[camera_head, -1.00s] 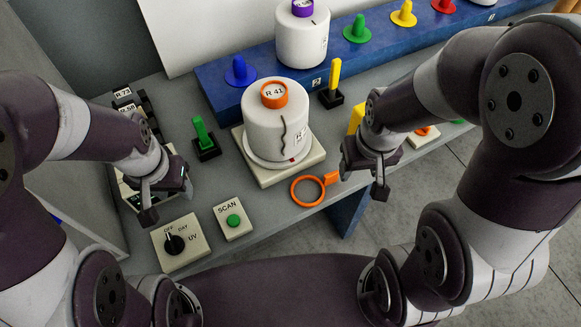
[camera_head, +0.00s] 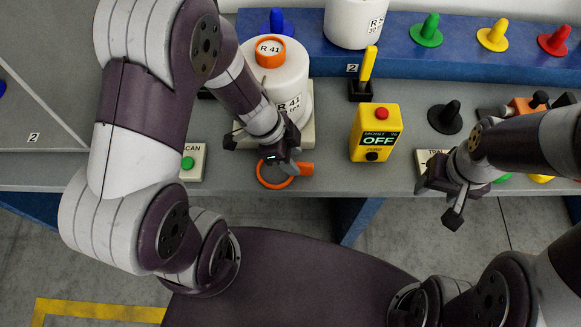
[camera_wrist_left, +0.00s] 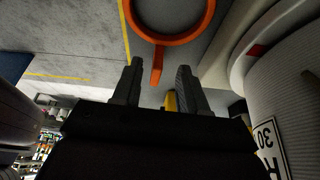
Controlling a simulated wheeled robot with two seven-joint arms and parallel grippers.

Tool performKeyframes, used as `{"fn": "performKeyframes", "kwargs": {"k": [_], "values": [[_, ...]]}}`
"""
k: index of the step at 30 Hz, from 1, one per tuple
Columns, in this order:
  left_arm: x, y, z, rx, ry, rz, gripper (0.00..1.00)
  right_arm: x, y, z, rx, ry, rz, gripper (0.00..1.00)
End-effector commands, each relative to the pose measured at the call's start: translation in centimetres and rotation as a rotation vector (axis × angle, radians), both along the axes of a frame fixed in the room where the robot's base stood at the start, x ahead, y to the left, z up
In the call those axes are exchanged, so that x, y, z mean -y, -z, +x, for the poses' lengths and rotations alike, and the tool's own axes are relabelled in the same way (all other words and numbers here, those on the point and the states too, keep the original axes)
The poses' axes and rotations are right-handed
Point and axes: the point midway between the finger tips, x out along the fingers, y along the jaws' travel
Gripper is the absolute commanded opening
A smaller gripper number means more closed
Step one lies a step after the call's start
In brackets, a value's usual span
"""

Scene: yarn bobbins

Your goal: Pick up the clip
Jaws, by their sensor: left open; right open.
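No thing is plainly marked as the clip. An orange ring with a short handle (camera_head: 263,181) lies at the front edge of the bench. An orange and black item (camera_head: 527,104), possibly a clip, sits at the right behind my right forearm, partly hidden. My left gripper (camera_head: 262,158) is open above the orange ring, in front of the R 41 bobbin. In the left wrist view the ring (camera_wrist_left: 136,32) is ahead of the left fingertips (camera_wrist_left: 159,72), its handle pointing between them. My right gripper (camera_head: 437,203) is open and empty at the front edge on the right.
The R 41 bobbin (camera_head: 291,80) stands close behind my left gripper. A yellow box marked OFF (camera_head: 375,135) stands between the grippers. A black peg (camera_head: 446,117) and a yellow lever (camera_head: 367,68) are further back. The blue rack (camera_head: 400,62) holds coloured pegs.

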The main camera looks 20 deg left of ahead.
Motion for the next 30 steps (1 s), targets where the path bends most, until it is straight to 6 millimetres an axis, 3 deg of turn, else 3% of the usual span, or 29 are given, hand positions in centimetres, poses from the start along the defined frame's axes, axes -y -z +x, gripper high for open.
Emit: {"fn": "performKeyframes", "kwargs": {"k": [6,13,14,15,18,30], "values": [[1.3,3.5,0.0,-0.004,0.002,0.001,0.43,0.0,0.2,0.0,0.000,0.000,0.000,0.57],[1.4,3.8,0.1,-0.002,0.000,0.003,0.43,0.0,0.2,0.0,0.000,0.000,0.000,0.57],[1.4,3.8,0.1,-0.002,0.000,0.003,0.39,0.0,0.2,0.0,0.000,0.000,0.000,0.57],[1.4,3.8,0.1,-0.001,0.000,0.002,0.26,0.0,0.2,0.0,0.000,0.000,0.000,0.57],[1.4,3.8,0.1,-0.001,0.000,0.002,0.00,0.0,0.2,0.0,0.000,0.000,0.000,0.57],[1.5,3.3,0.3,-0.001,0.002,0.002,0.00,0.0,-0.2,0.0,0.000,0.000,0.000,0.57]]}}
